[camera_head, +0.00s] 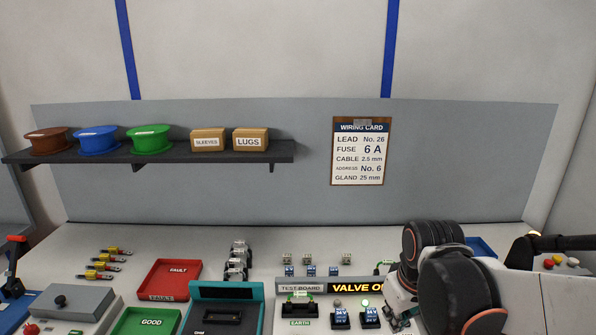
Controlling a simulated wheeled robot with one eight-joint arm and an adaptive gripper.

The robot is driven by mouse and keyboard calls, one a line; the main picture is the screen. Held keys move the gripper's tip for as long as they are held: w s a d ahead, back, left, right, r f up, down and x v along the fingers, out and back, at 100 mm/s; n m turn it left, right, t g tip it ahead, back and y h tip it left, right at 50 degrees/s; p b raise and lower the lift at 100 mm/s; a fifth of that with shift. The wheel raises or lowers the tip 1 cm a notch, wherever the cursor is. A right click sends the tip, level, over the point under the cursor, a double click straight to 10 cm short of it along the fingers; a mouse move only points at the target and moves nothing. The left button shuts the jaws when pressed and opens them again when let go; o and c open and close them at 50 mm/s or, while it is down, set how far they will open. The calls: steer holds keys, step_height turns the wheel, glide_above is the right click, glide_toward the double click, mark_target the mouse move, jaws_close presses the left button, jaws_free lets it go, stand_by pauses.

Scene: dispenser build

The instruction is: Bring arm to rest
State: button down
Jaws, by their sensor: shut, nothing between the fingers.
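My arm stands at the lower right, its black-and-white links covering part of the bench and the test board. My gripper (398,310) shows only in part at the left side of the arm, low over the bench by the right end of the test board (299,288). It is shut and empty. It is close beside a blue-and-white module (369,318); I cannot tell whether they touch. The fingertips are largely hidden by the arm and the dark surroundings.
A green light (365,302) shows on the board beside "VALVE" lettering. A red fault tray (176,280), green good tray (147,321) and teal-framed unit (226,291) stand left. A blue tray (482,247) is partly hidden behind my arm. The shelf (190,153) and wiring card (360,152) are behind.

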steer(key=s+r+m+t+b, duration=0.3)
steer(key=s+t, duration=0.1)
steer(key=s, duration=0.6)
steer(key=shift+m, duration=0.3)
